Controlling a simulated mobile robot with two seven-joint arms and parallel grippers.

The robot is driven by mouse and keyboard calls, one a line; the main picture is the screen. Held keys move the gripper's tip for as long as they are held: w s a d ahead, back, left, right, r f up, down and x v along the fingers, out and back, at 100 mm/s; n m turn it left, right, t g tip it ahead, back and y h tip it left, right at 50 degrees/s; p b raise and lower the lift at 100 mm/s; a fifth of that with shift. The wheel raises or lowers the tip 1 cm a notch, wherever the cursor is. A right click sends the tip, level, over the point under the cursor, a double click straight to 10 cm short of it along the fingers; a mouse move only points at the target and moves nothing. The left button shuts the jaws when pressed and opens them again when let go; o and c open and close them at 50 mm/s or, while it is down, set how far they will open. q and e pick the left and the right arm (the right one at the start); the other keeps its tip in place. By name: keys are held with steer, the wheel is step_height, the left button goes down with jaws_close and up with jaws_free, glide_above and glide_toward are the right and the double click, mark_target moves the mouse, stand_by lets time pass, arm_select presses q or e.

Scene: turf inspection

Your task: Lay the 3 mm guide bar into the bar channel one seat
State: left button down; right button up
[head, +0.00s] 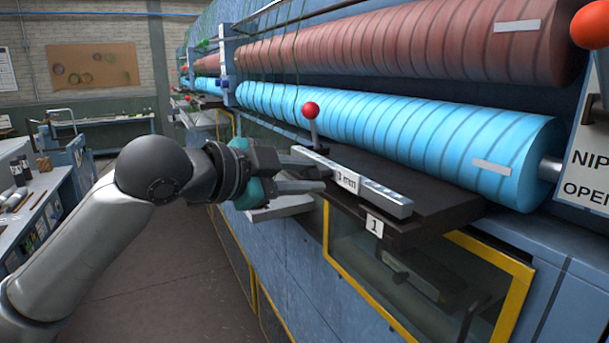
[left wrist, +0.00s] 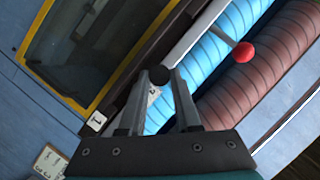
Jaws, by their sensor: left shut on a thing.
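The guide bar (head: 378,194) is a long grey bar with a white "3 mm" label. It lies slanted along the front of a dark shelf marked 1 (head: 440,212); I cannot tell whether it touches the shelf or hangs just above it. My left gripper (head: 312,172) is shut at the bar's left part. In the left wrist view, a round black knob (left wrist: 158,75) shows between the fingertips, with a white label just beyond. The channel itself is not clearly visible. My right gripper is not in view.
A red-balled lever (head: 311,111) stands close behind the bar. A large blue roller (head: 400,130) and a brown roller (head: 420,50) run behind the shelf. A yellow-framed window (head: 420,270) lies below. A workbench (head: 40,205) stands across the aisle at left.

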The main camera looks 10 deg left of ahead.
arm_select(q)
steer(key=shift+f+b, duration=0.55)
steer(key=shift+f, duration=0.4)
steer(key=c, duration=0.5)
jaws_free()
steer(key=shift+f, duration=0.1)
steer(key=shift+b+v, duration=2.15)
steer(key=shift+v, duration=5.55)
steer(key=shift+d, duration=0.1)
